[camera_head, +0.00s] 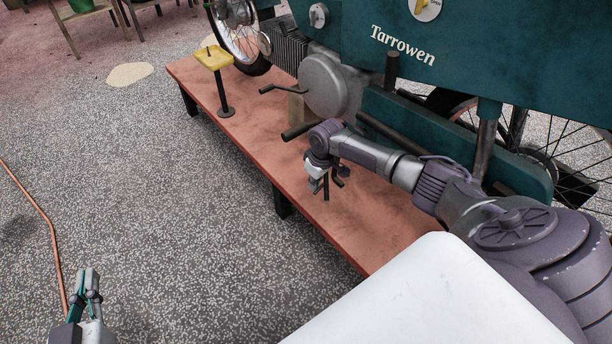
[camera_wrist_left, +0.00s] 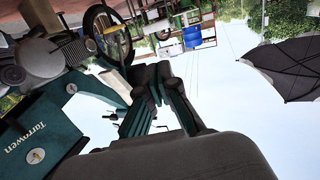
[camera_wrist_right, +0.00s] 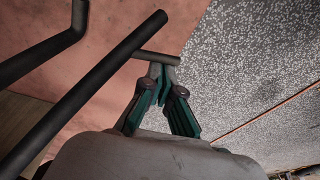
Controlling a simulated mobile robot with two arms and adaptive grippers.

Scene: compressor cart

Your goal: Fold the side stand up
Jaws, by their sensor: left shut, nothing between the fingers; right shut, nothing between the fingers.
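The teal cart (camera_head: 430,50) marked "Tarrowen" stands on a low red platform. My right gripper (camera_head: 314,184) is shut beside its lower side, just above the platform. A thin dark bar (camera_head: 326,187) hangs beside the fingers and may be the side stand; I cannot tell for sure. In the right wrist view a short grey bar (camera_wrist_right: 156,57) lies across the tips of my right gripper (camera_wrist_right: 157,80); contact is unclear. My left gripper (camera_head: 90,283) is shut and empty, far from the cart.
The red platform (camera_head: 240,135) has a bare strip along its front edge. A yellow-topped post (camera_head: 213,57) stands on it. A dark peg (camera_head: 300,130) and a bent lever (camera_head: 283,89) stick out from the cart. A white surface (camera_head: 420,300) fills the lower right. Open speckled floor (camera_head: 150,200) lies left.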

